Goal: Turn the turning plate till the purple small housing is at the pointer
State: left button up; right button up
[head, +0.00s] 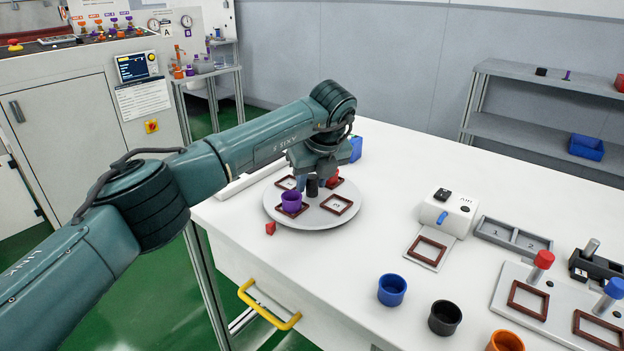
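The round grey turning plate (318,222) lies on the white table. The purple small housing (291,201) stands upright in a brown square frame at the plate's near-left side. The red pointer (270,229) sits just off the plate's near-left edge, and the housing looks roughly in line with it. My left gripper (313,184) points down over the plate's middle, at a dark knob (312,188). Its fingers appear to be on either side of the knob, but their contact is too small to tell. A red housing (333,177) is partly hidden behind the gripper. My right gripper is out of view.
A blue cup (392,290), a black cup (444,318) and an orange cup (505,342) stand at the table's front. A white device (448,212) and a grey tray (514,239) stand to the right. A blue object (355,149) is behind my arm.

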pick_arm(q)
jog(key=v, duration=1.3)
